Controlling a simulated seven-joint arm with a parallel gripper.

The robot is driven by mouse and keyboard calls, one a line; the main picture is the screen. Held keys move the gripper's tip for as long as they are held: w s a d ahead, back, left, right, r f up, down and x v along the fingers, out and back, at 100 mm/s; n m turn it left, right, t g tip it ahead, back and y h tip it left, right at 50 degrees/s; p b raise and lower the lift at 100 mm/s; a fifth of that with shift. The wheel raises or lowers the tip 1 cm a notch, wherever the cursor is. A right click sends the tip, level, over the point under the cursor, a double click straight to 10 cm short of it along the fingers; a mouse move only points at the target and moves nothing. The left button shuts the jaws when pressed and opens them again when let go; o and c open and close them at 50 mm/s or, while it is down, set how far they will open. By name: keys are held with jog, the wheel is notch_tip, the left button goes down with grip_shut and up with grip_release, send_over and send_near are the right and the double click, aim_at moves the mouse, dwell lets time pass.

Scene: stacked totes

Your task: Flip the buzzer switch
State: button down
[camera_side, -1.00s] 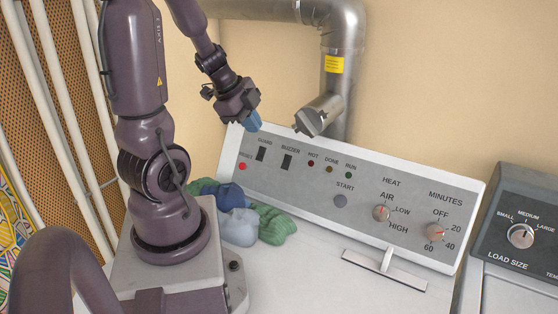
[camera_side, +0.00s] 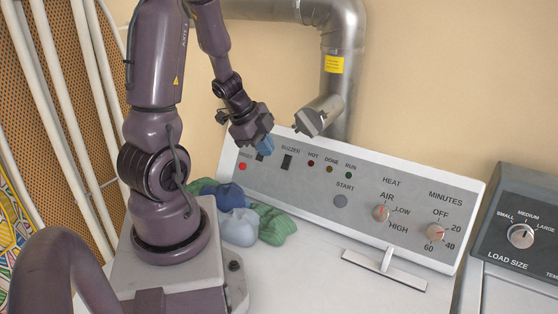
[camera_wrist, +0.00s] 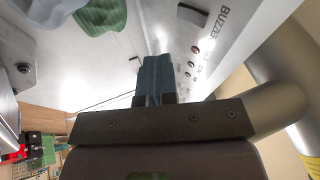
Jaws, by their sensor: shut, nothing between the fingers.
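The buzzer switch (camera_side: 286,162) is a small black rocker under the BUZZER label on the sloped grey control panel (camera_side: 370,177). My gripper (camera_side: 265,146) is shut and empty, with blue fingertips just left of the buzzer switch in the side view, over the neighbouring guard switch (camera_side: 260,155). The fingertips partly hide the guard switch and its label. Whether they touch the panel cannot be told. In the wrist view my shut blue fingers (camera_wrist: 153,75) point along the panel, and part of the BUZZER label shows at upper right.
A red button (camera_side: 242,166), indicator lamps, the start button (camera_side: 340,201) and two knobs share the panel. Blue and green cloths (camera_side: 240,224) lie below its left end. A metal duct (camera_side: 340,85) with an angled end (camera_side: 319,115) hangs close to my gripper's right.

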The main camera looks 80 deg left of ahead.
aim_at(284, 169)
jog(key=w+f, duration=0.1)
jog(key=w+a+f, duration=0.1)
jog(key=f, duration=0.1)
jog(key=w+f, duration=0.1)
jog(key=f, duration=0.1)
jog(key=shift+w+a, duration=0.1)
jog(key=shift+a, duration=0.2)
jog(key=shift+w+a+f, duration=0.35)
jog(key=shift+f, duration=0.05)
jog(key=shift+f, duration=0.1)
jog(key=shift+w+a+f, duration=0.1)
jog(key=shift+r, duration=0.85)
